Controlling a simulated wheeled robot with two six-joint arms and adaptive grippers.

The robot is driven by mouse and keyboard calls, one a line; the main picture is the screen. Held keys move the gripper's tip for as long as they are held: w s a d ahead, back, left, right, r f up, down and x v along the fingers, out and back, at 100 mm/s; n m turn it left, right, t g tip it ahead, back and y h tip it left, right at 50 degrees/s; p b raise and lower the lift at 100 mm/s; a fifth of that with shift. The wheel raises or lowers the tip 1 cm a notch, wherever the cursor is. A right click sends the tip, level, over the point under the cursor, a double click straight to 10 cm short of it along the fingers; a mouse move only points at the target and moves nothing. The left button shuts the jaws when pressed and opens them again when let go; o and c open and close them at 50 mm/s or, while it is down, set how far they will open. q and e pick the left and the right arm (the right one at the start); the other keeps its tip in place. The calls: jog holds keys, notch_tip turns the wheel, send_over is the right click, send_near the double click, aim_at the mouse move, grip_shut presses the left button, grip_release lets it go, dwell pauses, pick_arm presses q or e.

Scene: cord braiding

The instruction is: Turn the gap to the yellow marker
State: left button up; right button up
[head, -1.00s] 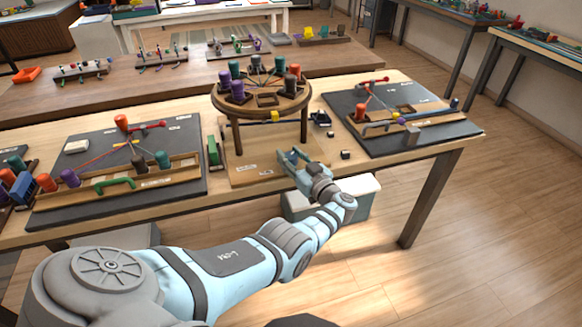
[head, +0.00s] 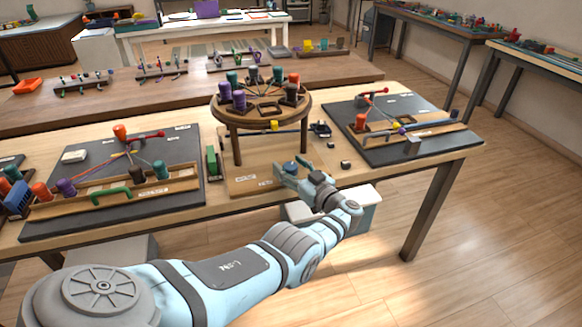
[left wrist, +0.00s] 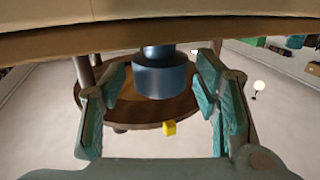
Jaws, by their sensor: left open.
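A round wooden braiding stand (head: 228,118) stands on the table, with purple, teal, orange and dark bobbins around its top. A stretch without standing bobbins faces the front, between a purple bobbin (head: 239,100) and a dark bobbin (head: 290,93). The yellow marker (head: 275,125) is just below the front rim; it also shows in the left wrist view (left wrist: 169,128). My left gripper (head: 285,172) is open in front of the stand, below its top. A blue cylinder (left wrist: 160,80) appears between its fingers; I cannot tell whether they touch it. My right gripper is out of view.
A dark board (head: 110,205) with bobbins, cords and a green handle (head: 112,193) lies to the left. Another dark board (head: 385,150) lies to the right. A green block (head: 212,162) and small dark pieces sit close to the stand.

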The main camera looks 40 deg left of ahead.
pick_arm(q)
jog(key=v, duration=1.2)
jog(key=shift+w, duration=0.15)
